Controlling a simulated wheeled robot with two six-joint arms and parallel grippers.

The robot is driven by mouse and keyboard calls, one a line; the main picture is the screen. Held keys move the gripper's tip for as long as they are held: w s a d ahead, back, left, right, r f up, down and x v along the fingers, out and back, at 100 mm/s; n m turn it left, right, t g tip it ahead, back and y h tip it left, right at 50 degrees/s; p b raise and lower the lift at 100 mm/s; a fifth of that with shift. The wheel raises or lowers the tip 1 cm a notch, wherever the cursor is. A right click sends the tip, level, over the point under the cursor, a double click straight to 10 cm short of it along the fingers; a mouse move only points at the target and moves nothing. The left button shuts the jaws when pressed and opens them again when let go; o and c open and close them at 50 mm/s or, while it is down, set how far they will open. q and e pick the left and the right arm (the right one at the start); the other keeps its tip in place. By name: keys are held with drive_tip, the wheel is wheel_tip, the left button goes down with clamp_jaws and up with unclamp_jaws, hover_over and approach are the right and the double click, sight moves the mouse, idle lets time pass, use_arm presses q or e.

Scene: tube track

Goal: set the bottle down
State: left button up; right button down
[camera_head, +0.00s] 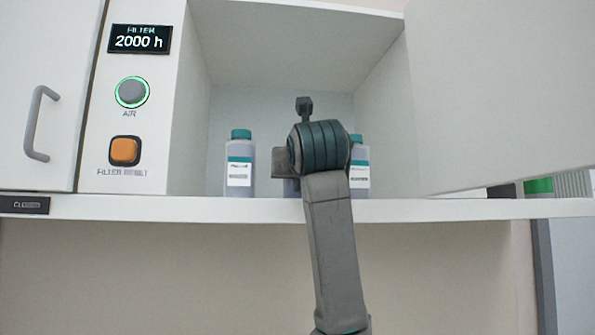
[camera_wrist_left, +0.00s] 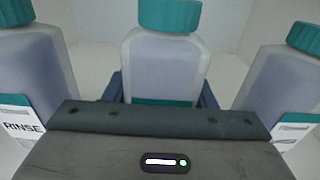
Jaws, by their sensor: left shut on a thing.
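My left arm rises from the bottom of the head view into an open cabinet, and its wrist hides the gripper there. In the left wrist view my left gripper (camera_wrist_left: 161,97) is shut on the middle bottle (camera_wrist_left: 165,62), a translucent bottle with a teal cap, which looks upright between the two dark blue fingers. In the head view only a sliver of this bottle (camera_head: 291,188) shows beside the wrist, close to the shelf (camera_head: 420,207). Whether its base touches the shelf is hidden. My right gripper is in neither view.
A similar bottle stands left of the held one (camera_head: 240,165), and another stands right (camera_head: 360,168), partly behind my wrist. Both are close beside it in the wrist view. The cabinet door (camera_head: 500,90) is open at right. A control panel (camera_head: 130,100) is at left.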

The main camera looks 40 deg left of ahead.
use_arm(q)
drive_tip(key=shift+f, duration=0.2)
drive_tip(key=o, duration=1.1)
drive_tip(key=shift+d+r, duration=0.1)
drive_tip(key=shift+r, duration=0.05)
drive_tip(key=shift+r, duration=0.15)
drive_tip(key=b+v, duration=0.4)
drive_tip(key=v, duration=0.8)
drive_tip(key=shift+r, duration=0.1)
